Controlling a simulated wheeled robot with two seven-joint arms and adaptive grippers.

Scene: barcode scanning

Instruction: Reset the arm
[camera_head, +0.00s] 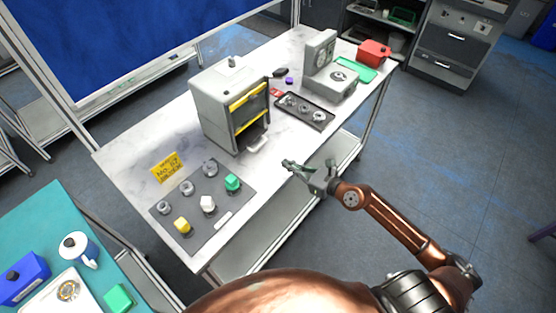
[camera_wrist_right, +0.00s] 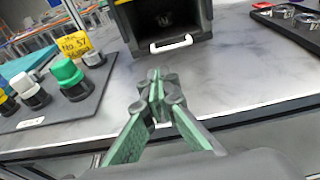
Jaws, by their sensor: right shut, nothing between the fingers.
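My right gripper (camera_head: 291,165) comes in from the right in the head view and hangs at the front edge of the white marble-look table (camera_head: 130,140). In the right wrist view the gripper (camera_wrist_right: 156,76) has its green-padded fingers together with nothing between them. It points toward the open front of a grey box-shaped machine (camera_head: 212,92) and is apart from it. The machine's white handle also shows in the right wrist view (camera_wrist_right: 171,44). My left gripper does not show in either view.
A black tray (camera_head: 318,124), a grey device (camera_head: 322,85) and a red container (camera_head: 374,52) stand further right. Open floor lies right of the table.

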